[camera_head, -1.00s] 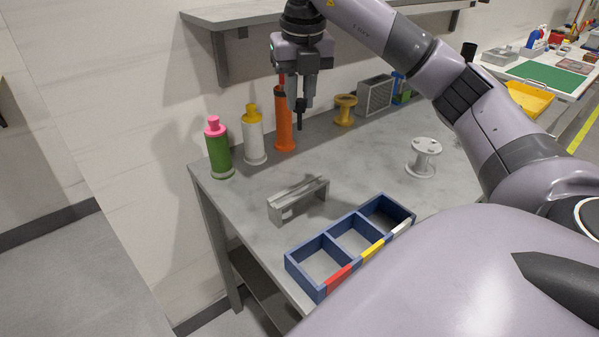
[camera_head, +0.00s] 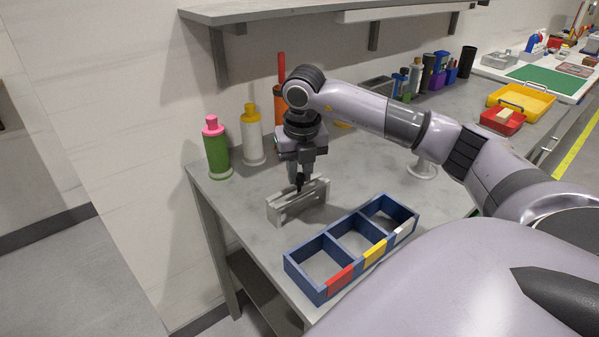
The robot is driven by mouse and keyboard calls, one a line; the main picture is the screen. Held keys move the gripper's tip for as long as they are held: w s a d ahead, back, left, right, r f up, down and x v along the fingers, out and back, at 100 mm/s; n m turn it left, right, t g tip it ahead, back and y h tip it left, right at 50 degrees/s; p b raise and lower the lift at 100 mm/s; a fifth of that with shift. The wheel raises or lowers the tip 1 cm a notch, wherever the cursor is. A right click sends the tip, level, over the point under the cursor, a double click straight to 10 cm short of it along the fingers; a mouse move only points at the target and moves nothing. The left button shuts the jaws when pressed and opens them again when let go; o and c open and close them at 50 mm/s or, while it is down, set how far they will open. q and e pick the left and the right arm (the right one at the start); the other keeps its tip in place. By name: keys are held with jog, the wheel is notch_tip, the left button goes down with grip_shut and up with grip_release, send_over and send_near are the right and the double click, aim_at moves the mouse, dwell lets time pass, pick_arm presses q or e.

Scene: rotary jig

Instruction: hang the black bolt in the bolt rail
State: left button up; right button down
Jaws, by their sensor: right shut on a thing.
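The bolt rail (camera_head: 283,207) is a grey metal bracket standing on the workbench, left of the blue tray. My right gripper (camera_head: 299,184) points down right over the rail. It is shut on the black bolt (camera_head: 300,180), a small dark piece between the fingertips. The bolt is at the height of the rail's top edge. I cannot tell whether it sits in a slot or just behind or above the rail. My left gripper does not show.
A blue tray (camera_head: 327,238) with three compartments, marked red, yellow and white, stands close in front of the rail. Green (camera_head: 218,153), white (camera_head: 252,139) and orange bottles stand behind. A grey spool (camera_head: 422,170) is at right.

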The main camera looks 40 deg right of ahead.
jog(key=shift+f, duration=0.35)
jog(key=shift+f+b, duration=0.4)
jog(key=shift+f, duration=0.15)
jog(key=c, duration=1)
grip_release()
jog(key=r, duration=0.4)
jog(key=s+r, duration=0.1)
jog(key=r, duration=0.3)
jog(key=a+r, duration=0.1)
jog(key=r, duration=0.4)
jog(key=shift+s+p, duration=0.3)
jog(key=shift+p, duration=0.1)
